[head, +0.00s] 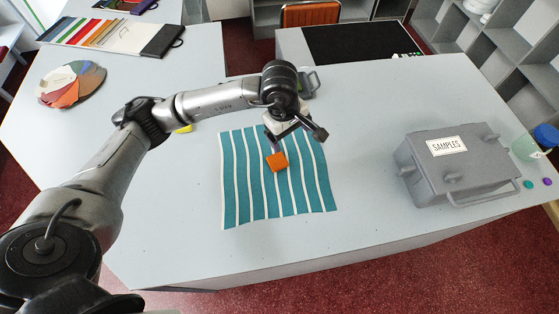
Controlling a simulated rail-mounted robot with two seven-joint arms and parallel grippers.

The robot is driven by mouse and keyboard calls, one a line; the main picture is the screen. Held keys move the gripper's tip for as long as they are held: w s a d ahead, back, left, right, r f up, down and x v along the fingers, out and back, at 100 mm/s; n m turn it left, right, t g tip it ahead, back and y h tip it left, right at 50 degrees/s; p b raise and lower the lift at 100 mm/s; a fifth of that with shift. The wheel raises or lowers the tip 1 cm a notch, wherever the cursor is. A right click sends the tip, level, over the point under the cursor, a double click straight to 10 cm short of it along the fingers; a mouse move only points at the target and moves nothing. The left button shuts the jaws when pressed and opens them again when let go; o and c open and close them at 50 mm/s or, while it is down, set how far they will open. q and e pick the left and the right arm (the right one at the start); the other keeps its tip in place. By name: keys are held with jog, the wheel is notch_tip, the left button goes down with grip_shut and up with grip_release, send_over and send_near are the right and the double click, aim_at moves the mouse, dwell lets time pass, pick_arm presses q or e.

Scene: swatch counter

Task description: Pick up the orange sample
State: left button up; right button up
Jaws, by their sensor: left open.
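My left gripper (279,150) hangs over the cloth, right above and behind the orange sample in the head view. It is open. Whether a finger touches the sample cannot be told. My right gripper is not in view.
A grey box labelled SAMPLES (465,175) stands on the counter (370,105) at the right. A yellow piece (184,129) lies near my left arm. A colour fan (72,84) and a swatch board (110,36) lie at the left. The counter front is clear.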

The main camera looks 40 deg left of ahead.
aim_at(279, 163)
pick_arm(q)
jog(key=shift+m+g+y, duration=0.6)
jog(key=shift+m+y, duration=0.1)
jog(key=shift+m, duration=0.2)
jog(key=shift+s+a+f+p, duration=0.1)
jog(key=shift+s+a+f, duration=0.25)
jog(key=shift+f, duration=2)
jog(key=shift+s+a+f+p, duration=0.1)
jog(key=shift+s+a+f, duration=0.2)
jog(key=shift+f, duration=2.05)
jog(key=shift+s+a+f+p, duration=0.1)
jog(key=shift+s+a+f, duration=0.2)
jog(key=shift+f, duration=2.05)
jog(key=c, duration=1)
jog(key=shift+r, duration=0.1)
